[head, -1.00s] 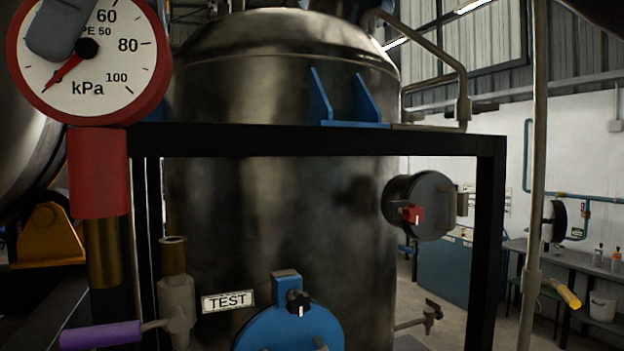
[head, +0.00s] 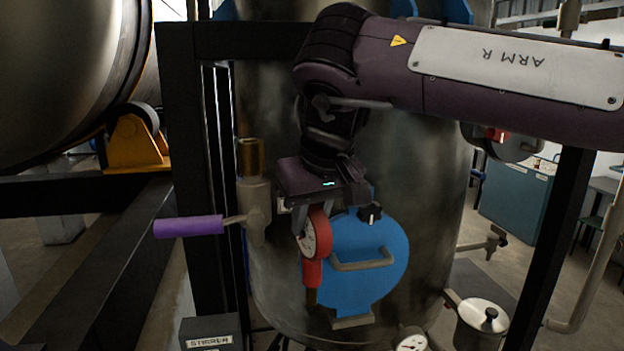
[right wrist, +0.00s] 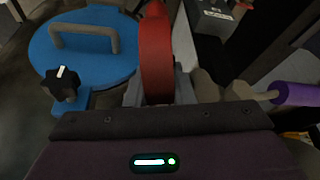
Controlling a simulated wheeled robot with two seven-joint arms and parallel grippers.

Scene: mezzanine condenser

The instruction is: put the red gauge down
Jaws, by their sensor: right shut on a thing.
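The red gauge (head: 316,236) has a round white face, a red stem and a brass end pointing down. It hangs roughly upright in front of the blue hatch (head: 385,240) on the vessel. My right gripper (head: 312,222) comes down from above and is shut on the gauge's round body. In the right wrist view the red rim of the gauge (right wrist: 156,50) shows edge-on between the fingers (right wrist: 157,90). Its lower end is hidden there. No surface shows touching the gauge's brass end in the head view. My left gripper is not in view.
A valve with a purple handle (head: 188,226) and an upright brass-topped fitting (head: 251,158) stand left of the gauge. A labelled dark box (head: 211,334) is at lower left. A lidded pot (head: 482,322) and another gauge (head: 411,343) are at lower right. Black frame posts (head: 553,240) flank the vessel.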

